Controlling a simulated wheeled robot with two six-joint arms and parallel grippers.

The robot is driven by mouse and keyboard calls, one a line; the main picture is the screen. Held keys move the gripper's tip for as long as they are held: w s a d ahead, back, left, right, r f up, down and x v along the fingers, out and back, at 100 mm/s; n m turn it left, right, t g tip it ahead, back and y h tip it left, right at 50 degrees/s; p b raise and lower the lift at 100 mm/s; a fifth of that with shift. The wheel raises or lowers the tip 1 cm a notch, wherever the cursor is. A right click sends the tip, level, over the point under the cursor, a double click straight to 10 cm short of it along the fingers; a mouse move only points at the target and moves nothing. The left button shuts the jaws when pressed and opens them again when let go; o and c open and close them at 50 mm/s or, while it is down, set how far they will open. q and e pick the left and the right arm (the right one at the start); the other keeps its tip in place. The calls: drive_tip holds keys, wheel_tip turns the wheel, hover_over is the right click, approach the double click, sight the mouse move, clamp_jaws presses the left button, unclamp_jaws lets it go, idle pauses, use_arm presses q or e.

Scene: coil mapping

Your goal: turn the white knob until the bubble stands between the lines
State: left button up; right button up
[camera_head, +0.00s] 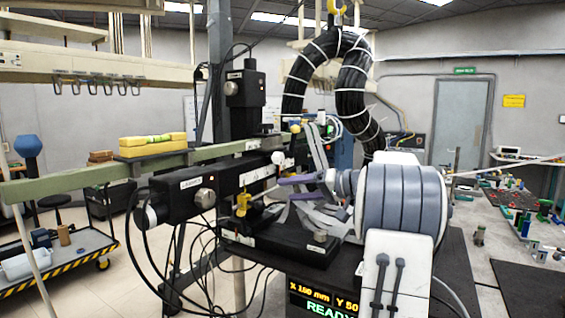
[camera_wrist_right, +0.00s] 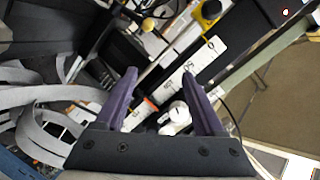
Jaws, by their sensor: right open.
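The white knob (camera_head: 278,157) is on the black stage assembly under the green beam, left of centre in the head view. In the right wrist view the white knob (camera_wrist_right: 179,112) shows between the fingers, nearer the right one. I cannot tell whether they touch it. A yellow level (camera_head: 136,147) with a green vial (camera_head: 158,139) lies on a black plate by the green beam. The bubble and its lines are too small to read. My right gripper (camera_head: 284,188), with purple fingers, is open close to the knob; it also fills the right wrist view (camera_wrist_right: 159,76). My left gripper is out of view.
A black motor housing (camera_head: 183,193) and hanging cables stand left of the knob. Loose grey straps (camera_wrist_right: 38,110) lie left of the fingers in the wrist view. A large grey banded cylinder (camera_head: 400,200) stands on the right. A green beam (camera_head: 70,180) runs to the left.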

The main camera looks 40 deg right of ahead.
sight(282, 158)
drive_tip(key=s+d+r+n+t, duration=0.2)
drive_tip(key=s+d+r+t, duration=0.1)
drive_tip(key=d+r, duration=0.3)
drive_tip(key=p+x, duration=0.1)
drive_tip(key=x, duration=0.2)
drive_tip(key=p+x, duration=0.2)
drive_tip(key=x, duration=0.1)
drive_tip(key=a+r+p+x, duration=0.1)
drive_tip(key=x, duration=0.2)
drive_tip(key=shift+s+d+r+p, duration=0.1)
drive_tip(key=shift+s+p, duration=0.1)
drive_tip(key=shift+p, duration=0.1)
drive_tip(key=shift+w+a, duration=0.2)
drive_tip(key=shift+w, duration=0.25)
clamp_jaws()
